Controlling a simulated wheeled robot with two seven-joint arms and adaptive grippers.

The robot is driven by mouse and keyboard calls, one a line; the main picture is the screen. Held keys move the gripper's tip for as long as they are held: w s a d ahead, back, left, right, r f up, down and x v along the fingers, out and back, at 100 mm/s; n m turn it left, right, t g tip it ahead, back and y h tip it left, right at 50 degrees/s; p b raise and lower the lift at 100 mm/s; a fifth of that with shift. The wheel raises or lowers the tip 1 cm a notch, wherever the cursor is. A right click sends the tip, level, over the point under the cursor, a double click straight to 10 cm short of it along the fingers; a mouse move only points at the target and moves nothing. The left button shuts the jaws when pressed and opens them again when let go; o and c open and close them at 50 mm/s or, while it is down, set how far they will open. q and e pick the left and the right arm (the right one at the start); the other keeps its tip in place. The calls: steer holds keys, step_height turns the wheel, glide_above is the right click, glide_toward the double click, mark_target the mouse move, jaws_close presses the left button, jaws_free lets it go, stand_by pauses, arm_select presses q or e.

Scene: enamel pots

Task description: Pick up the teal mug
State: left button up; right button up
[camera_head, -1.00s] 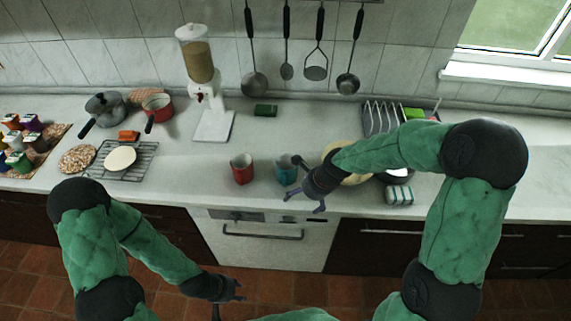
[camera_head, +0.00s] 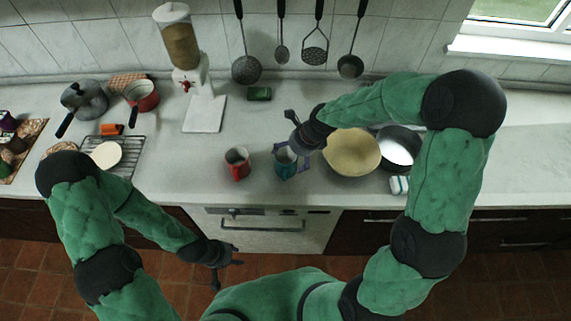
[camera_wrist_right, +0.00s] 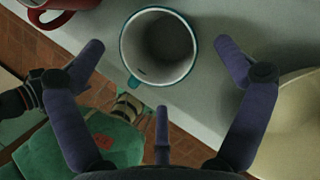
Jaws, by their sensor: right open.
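The teal mug (camera_head: 286,166) stands upright on the counter near its front edge, right of a red mug. The right wrist view looks down into its pale, empty inside, with the teal rim (camera_wrist_right: 124,50) and a small handle pointing down-left. My right gripper (camera_head: 292,154) is at the mug, its fingers partly hiding it in the head view. In the right wrist view my right gripper (camera_wrist_right: 160,50) is open, with fingers spread on either side of the mug and gaps on both sides. My left gripper (camera_head: 228,271) hangs in front of the counter, fingers apart and empty.
The red mug (camera_head: 237,163) stands close on the left. A cream bowl (camera_head: 352,157) is close on the right, with a dark pan (camera_head: 398,148) beyond it. A drink dispenser (camera_head: 190,80) and a green sponge (camera_head: 259,94) are behind. The counter between sponge and mugs is clear.

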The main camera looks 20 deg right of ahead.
mark_target(286, 159)
steer(key=shift+b+x, duration=0.65)
steer(key=shift+x, duration=2.1)
steer(key=shift+w+r, duration=0.1)
steer(key=shift+w, duration=0.05)
steer(key=c, duration=1.3)
